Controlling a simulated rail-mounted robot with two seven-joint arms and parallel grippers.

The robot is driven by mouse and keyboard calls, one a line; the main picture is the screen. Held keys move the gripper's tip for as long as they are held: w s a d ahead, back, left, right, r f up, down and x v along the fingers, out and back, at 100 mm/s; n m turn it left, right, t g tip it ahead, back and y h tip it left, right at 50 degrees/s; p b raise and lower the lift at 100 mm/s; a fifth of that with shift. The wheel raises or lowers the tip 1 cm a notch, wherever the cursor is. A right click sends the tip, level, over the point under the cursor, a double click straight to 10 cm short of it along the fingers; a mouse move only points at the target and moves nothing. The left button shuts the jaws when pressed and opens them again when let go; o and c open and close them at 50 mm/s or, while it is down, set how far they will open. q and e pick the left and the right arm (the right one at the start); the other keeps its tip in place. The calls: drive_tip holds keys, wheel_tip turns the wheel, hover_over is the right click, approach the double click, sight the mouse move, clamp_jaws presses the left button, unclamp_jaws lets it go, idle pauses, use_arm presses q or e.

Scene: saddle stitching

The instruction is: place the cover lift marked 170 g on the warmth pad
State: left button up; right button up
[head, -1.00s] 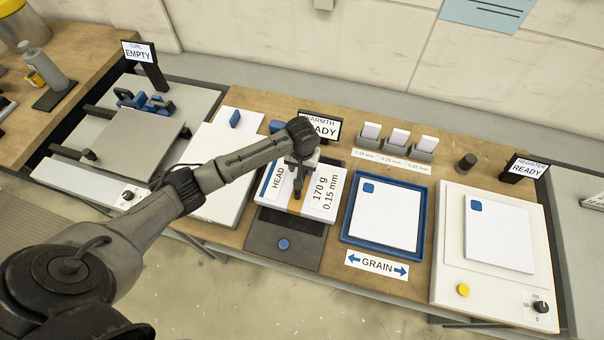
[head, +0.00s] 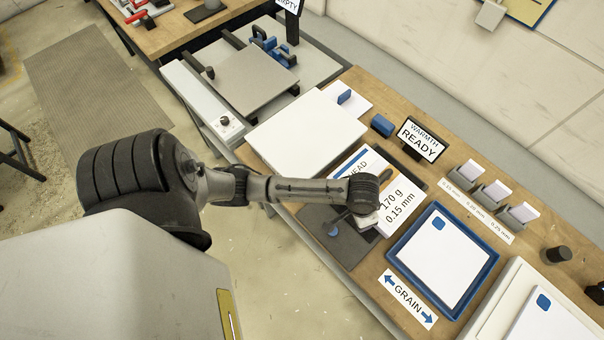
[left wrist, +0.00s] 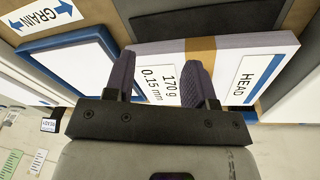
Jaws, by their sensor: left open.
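The cover lift (head: 354,168) is a white stack with an orange band and labels "HEAD" and "170 g 0.15 mm". My left gripper (head: 367,219) is at the stack's front edge in the head view. In the left wrist view the open fingers (left wrist: 160,72) point at the stack (left wrist: 228,48), its 170 g label showing between them. I cannot tell whether they touch it. My right gripper is out of view.
Right of the pad is a blue-rimmed tray (head: 487,262) with a white sheet, and a "GRAIN" label (head: 410,298) in front. A white board (head: 292,132) lies to the left. Small card holders (head: 494,192) stand behind, near a dark knob (head: 556,254).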

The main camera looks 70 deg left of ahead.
use_arm(q)
drive_tip(key=s+r+m+t, duration=0.1)
drive_tip(key=s+r, duration=0.1)
drive_tip(key=s, duration=0.6)
drive_tip(key=s+r+m+t, duration=0.1)
drive_tip(key=s, duration=0.8)
drive_tip(key=shift+s+r+y, duration=0.25)
drive_tip(key=shift+r+y, duration=0.15)
wheel_tip(320, 180, up, 13)
drive_tip(key=p, duration=1.3)
drive_tip(key=shift+r, duration=0.2)
drive_tip(key=shift+d, duration=0.1)
